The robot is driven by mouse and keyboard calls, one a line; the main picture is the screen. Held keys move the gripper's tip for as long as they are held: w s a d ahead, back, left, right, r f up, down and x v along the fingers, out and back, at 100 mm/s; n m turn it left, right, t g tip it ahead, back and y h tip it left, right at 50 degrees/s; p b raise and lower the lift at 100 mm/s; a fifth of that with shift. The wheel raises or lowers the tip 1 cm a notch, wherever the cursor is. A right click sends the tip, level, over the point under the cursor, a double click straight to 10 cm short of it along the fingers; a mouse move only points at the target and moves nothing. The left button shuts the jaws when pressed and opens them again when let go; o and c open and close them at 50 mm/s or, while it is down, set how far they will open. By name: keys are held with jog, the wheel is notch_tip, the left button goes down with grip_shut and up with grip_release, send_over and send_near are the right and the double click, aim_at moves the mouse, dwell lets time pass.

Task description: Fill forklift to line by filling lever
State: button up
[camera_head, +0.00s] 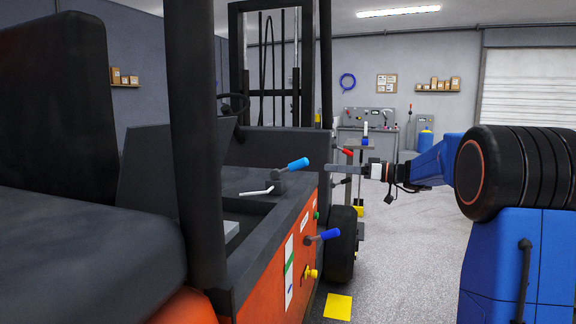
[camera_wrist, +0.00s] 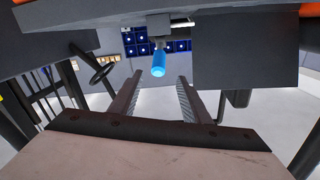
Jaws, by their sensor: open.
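The orange and dark grey forklift (camera_head: 262,262) fills the left and middle of the head view. A lever with a light blue handle (camera_head: 298,164) sits on its top ledge. A lever with a dark blue handle (camera_head: 330,234) sticks out of its orange side, beside a white strip gauge (camera_head: 289,270) with a green band. I cannot tell which is the filling lever. My gripper (camera_head: 332,168) is to the right of the light blue handle, apart from it. In the wrist view my gripper (camera_wrist: 160,78) is open and empty, with the light blue handle (camera_wrist: 158,63) just beyond the fingertips.
A yellow knob (camera_head: 311,273) is low on the forklift's side. A red-handled lever (camera_head: 348,152) shows behind my gripper. The front wheel (camera_head: 341,245) and a yellow floor mark (camera_head: 338,306) are below. A workbench (camera_head: 368,137) stands far back. Floor at centre right is clear.

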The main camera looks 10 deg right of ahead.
aim_at(289, 168)
jog(key=x, duration=1.7)
jog(key=shift+w+r, duration=0.1)
jog(key=shift+w, duration=0.2)
grip_shut()
